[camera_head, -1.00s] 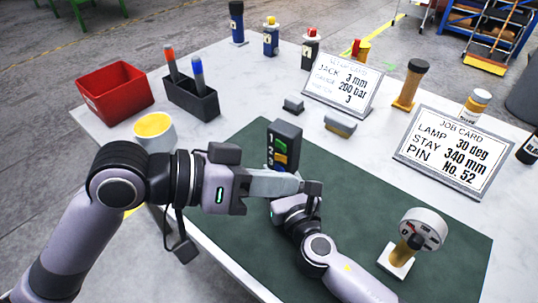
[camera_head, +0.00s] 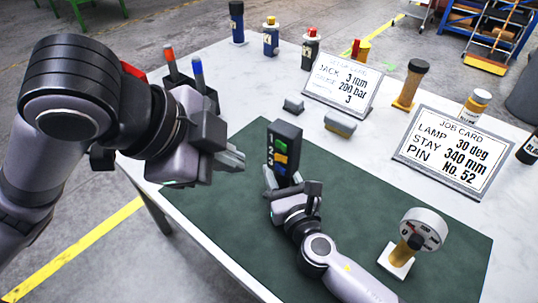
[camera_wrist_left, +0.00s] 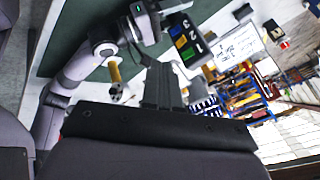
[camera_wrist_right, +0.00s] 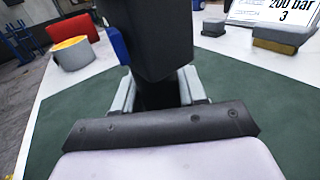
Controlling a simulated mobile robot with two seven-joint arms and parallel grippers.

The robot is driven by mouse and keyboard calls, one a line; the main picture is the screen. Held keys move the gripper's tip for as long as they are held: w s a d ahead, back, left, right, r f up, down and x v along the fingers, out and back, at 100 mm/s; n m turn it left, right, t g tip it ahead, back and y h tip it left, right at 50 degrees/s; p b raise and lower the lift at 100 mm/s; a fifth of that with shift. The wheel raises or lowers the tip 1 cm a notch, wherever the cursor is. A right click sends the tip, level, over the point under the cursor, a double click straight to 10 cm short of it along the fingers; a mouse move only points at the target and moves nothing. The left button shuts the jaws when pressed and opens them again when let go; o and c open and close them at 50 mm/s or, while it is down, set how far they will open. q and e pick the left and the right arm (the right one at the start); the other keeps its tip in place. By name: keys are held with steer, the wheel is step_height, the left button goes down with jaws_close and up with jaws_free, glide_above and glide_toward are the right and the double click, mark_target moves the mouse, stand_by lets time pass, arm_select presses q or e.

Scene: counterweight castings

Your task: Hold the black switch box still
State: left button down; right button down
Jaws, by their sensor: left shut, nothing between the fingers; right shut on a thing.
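The black switch box (camera_head: 284,150) stands upright on the green mat (camera_head: 225,215), with 1, 2 and 3 beside green, orange and blue switches on its face. My right gripper (camera_head: 283,182) is shut on its lower part from the front. In the right wrist view the box (camera_wrist_right: 155,40) fills the middle between the two fingers (camera_wrist_right: 157,90). In the left wrist view the box (camera_wrist_left: 186,40) shows its switches. My left gripper (camera_head: 236,158) is shut and empty, to the left of the box and apart from it; its fingers (camera_wrist_left: 162,88) are together in the left wrist view.
A job card (camera_head: 455,150) and a second card (camera_head: 342,83) stand behind the mat. A round dial on a stand (camera_head: 422,230) is at the right. A pen holder (camera_head: 205,92) is behind my left arm. Small grey blocks (camera_head: 293,105) lie behind the box.

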mark_target(281, 158)
arm_select(q)
steer(key=shift+w+d+f, duration=0.8)
steer(key=shift+w+f, duration=0.55)
steer(key=shift+w+d+f, duration=0.85)
steer(key=shift+w+f, duration=0.45)
steer(key=shift+w, duration=0.1)
steer(key=shift+w+d+f, duration=0.8)
steer(key=shift+w+f, duration=0.55)
